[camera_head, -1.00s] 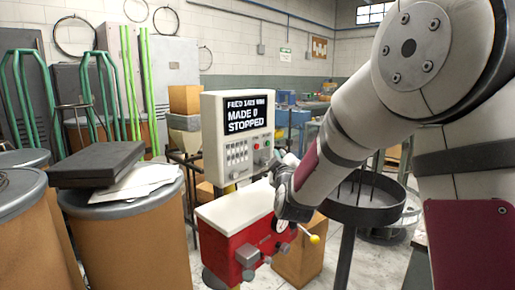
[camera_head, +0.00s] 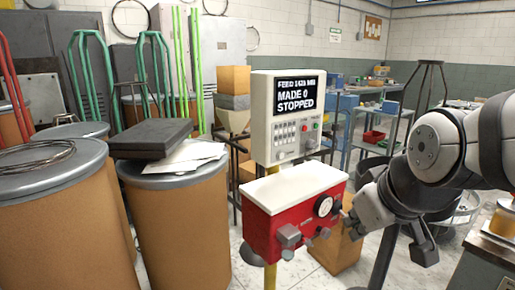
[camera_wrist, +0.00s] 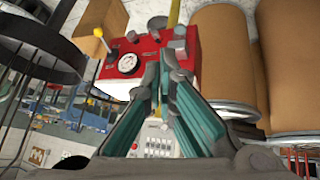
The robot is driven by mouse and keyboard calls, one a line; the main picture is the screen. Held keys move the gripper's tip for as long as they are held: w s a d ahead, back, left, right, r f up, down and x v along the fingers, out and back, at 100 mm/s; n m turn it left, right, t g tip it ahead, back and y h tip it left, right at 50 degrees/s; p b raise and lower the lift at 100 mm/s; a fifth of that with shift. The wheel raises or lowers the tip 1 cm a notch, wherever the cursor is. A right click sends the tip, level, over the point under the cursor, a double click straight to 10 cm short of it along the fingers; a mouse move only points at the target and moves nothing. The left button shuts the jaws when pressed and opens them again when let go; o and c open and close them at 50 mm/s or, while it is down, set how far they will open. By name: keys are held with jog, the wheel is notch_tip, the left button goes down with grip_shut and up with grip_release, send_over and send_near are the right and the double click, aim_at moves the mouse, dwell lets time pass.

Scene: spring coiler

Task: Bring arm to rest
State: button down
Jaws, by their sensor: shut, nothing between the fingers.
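My arm (camera_head: 442,150) is at the right of the head view, folded with its lower links beside the red control box. My gripper (camera_wrist: 160,78) shows in the wrist view with its teal-padded fingers converging at the tips, shut and empty. In the wrist view the fingers lie in front of the red box (camera_wrist: 130,50) and the console, apparently touching neither. The red box (camera_head: 262,233) has a white top, a gauge and knobs. The console screen (camera_head: 296,94) reads "MADE 0 STOPPED".
A dark round tray stand (camera_wrist: 40,45) is close to the gripper in the wrist view. Brown drums (camera_head: 190,230) stand at the left, one with a black case (camera_head: 152,138) on it. A cardboard box (camera_head: 340,245) stands on the floor behind the red box. A blue shelf (camera_head: 345,125) stands behind.

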jog(key=s+d+f+m+g, duration=0.1)
jog(key=s+m+g, duration=0.15)
jog(key=s, duration=0.85)
jog(key=s+d+f+m+g, duration=0.1)
jog(key=s+f+g, duration=0.15)
jog(key=s, duration=0.85)
notch_tip(320, 180, up, 16)
jog(key=t+p, duration=0.2)
jog(key=p, duration=1.2)
jog(key=shift+w+r+h+p, duration=0.15)
jog(key=shift+w+h+p, duration=0.05)
jog(key=shift+h+p, duration=0.1)
jog(key=shift+d, duration=0.1)
